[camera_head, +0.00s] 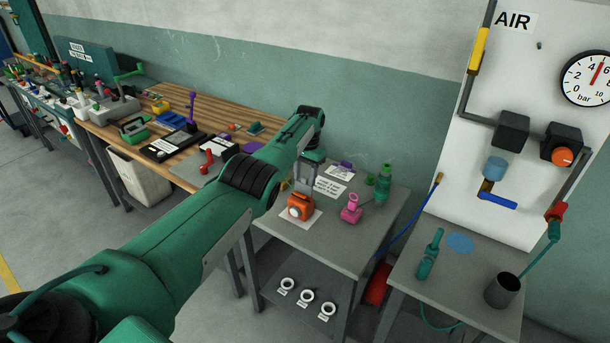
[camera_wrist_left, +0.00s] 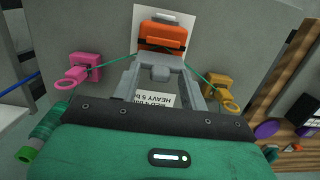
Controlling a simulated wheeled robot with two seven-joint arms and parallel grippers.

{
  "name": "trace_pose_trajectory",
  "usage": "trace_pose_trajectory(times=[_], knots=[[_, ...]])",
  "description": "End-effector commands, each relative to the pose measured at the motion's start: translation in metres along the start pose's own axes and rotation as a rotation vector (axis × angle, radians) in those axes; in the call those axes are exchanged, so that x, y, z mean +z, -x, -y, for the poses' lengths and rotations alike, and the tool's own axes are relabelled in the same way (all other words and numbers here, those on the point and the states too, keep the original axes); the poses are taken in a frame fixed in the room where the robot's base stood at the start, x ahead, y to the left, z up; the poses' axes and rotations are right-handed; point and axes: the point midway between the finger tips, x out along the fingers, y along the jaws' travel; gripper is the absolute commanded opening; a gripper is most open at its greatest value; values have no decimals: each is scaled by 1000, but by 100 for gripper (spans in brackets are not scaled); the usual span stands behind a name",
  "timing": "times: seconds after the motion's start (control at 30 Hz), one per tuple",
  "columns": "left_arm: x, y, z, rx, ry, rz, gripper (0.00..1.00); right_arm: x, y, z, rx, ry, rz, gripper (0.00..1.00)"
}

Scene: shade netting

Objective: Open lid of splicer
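The splicer is an orange body with a grey part on a white sheet on the grey table; I take it to be the orange unit (camera_head: 300,207). In the left wrist view the splicer (camera_wrist_left: 162,36) is at the top middle, with a grey tab facing my gripper. My left gripper (camera_head: 306,184) is right above and behind it in the head view. My right gripper is out of view.
A pink holder (camera_head: 351,209) and a yellow holder (camera_wrist_left: 219,90) stand on either side, with green cord running from each to the splicer. A green bottle-shaped object (camera_head: 383,184) stands at the back of the grey table (camera_head: 330,245). A wooden bench (camera_head: 225,105) lies left.

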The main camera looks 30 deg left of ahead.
Motion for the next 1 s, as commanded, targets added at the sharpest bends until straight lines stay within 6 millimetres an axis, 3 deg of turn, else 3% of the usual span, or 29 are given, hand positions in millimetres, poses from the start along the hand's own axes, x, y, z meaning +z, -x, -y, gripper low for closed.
trace_pose_trajectory(times=[0.27, 0.7, 1.0], knots=[[-1, 14, 1, -1, 0, -4, 44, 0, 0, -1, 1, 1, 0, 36], [-1, 108, 0, 0, 0, -4, 44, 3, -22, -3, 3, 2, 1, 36], [0, 135, 0, 0, 0, 0, 44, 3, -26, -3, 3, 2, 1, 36]])
